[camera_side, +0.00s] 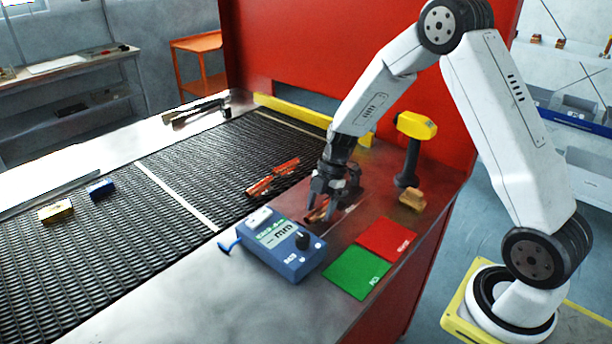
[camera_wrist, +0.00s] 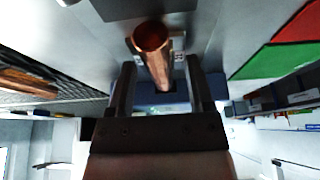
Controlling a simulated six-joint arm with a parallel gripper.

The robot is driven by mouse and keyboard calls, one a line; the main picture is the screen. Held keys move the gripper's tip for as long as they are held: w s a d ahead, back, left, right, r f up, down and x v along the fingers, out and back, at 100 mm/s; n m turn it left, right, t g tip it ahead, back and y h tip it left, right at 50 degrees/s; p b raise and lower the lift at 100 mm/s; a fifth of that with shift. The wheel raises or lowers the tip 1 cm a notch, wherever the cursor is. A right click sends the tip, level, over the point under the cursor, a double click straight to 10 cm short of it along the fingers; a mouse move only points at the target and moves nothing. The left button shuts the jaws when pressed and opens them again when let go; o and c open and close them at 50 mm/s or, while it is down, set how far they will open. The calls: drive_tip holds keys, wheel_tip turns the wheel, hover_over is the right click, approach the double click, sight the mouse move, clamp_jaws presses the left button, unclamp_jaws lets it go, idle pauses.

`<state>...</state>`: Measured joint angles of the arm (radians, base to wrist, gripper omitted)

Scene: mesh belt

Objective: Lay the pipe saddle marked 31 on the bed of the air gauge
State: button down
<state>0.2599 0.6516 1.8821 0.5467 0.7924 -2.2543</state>
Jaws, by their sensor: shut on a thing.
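My gripper (camera_side: 325,200) is shut on a copper-coloured, pipe-like piece (camera_side: 316,216), low over the metal bench beside the gauge box. In the wrist view the piece (camera_wrist: 154,50) sits between the two fingers (camera_wrist: 160,72), its round end facing the camera. No number is readable on it, so I cannot tell if it is the saddle marked 31. The blue gauge box (camera_side: 283,250), with a display and black knob, stands left of my gripper. A grey plate (camera_wrist: 178,44) shows behind the piece; whether it is the bed, or touches the piece, I cannot tell.
Copper-orange pieces (camera_side: 272,178) lie on the black mesh belt (camera_side: 215,150). A green mat (camera_side: 356,273) and red mat (camera_side: 386,240) lie at the front right. A yellow-headed stand (camera_side: 415,125) and a tan block (camera_side: 412,199) are right of my gripper. Blue and yellow boxes lie on the belt's left.

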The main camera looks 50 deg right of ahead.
unclamp_jaws()
drive_tip(key=shift+r, duration=0.1)
drive_tip(key=v, duration=1.2)
drive_tip(key=shift+s, duration=0.1)
idle(0.4)
drive_tip(key=shift+s+a+f+m+t+h, duration=0.6)
drive_tip(key=shift+s+a+m, duration=0.9)
drive_tip(key=shift+s+m, duration=1.15)
drive_tip(key=shift+s+a+f+m+t+h, duration=0.25)
drive_tip(key=shift+s+a+f+m+h, duration=1.05)
drive_tip(key=shift+m, duration=2.05)
drive_tip(key=shift+s+a+f+m+t+h, duration=0.4)
drive_tip(key=shift+s+a+m, duration=1.25)
drive_tip(key=shift+s+m, duration=1.3)
